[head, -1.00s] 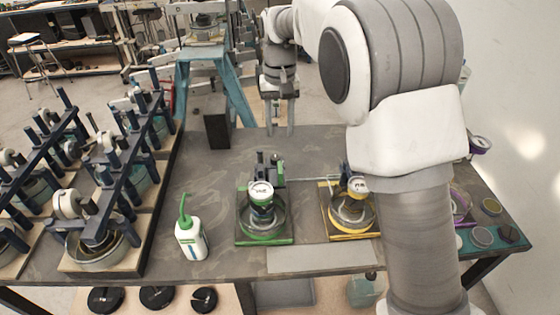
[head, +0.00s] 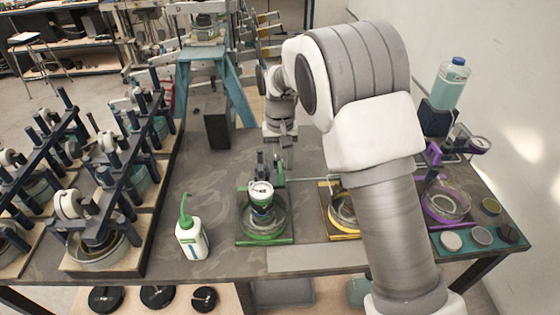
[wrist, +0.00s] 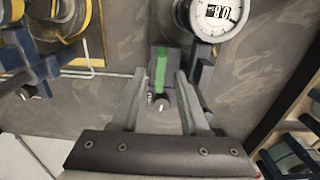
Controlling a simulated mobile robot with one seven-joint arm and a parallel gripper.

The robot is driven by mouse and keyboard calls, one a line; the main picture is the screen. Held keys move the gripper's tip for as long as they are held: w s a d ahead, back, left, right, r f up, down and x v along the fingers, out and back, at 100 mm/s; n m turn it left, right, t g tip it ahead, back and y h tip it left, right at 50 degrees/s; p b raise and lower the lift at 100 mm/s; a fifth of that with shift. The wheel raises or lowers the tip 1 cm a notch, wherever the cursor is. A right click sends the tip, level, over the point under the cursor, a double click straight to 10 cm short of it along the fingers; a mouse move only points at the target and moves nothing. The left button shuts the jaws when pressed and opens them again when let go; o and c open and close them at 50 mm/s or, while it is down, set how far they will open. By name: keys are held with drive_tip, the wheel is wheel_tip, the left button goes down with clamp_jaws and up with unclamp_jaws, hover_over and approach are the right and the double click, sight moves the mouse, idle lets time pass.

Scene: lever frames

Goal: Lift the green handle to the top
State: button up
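The green handle (wrist: 161,68) is a dark block with a green strip, seen from above in the wrist view. It belongs to the green-based device (head: 264,240) on the table, which has a round dial gauge (wrist: 216,14) and a glass ring. My gripper (wrist: 158,85) has its two fingers spread, one on each side of the handle, with gaps still visible. I cannot tell how far down the fingers reach. In the head view my gripper (head: 282,158) is just behind the dial, at the device's rear, and the handle is hard to make out there.
A yellow device (head: 345,234), partly hidden by my arm, and a purple one (head: 446,205) stand to the right. A white bottle with a green spout (head: 191,240) stands left. A dark block (head: 217,130) is at the table's back left. A thin rod (wrist: 105,73) runs beside the handle.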

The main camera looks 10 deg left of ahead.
clamp_jaws()
drive_tip(key=shift+r, duration=0.1)
idle(1.2)
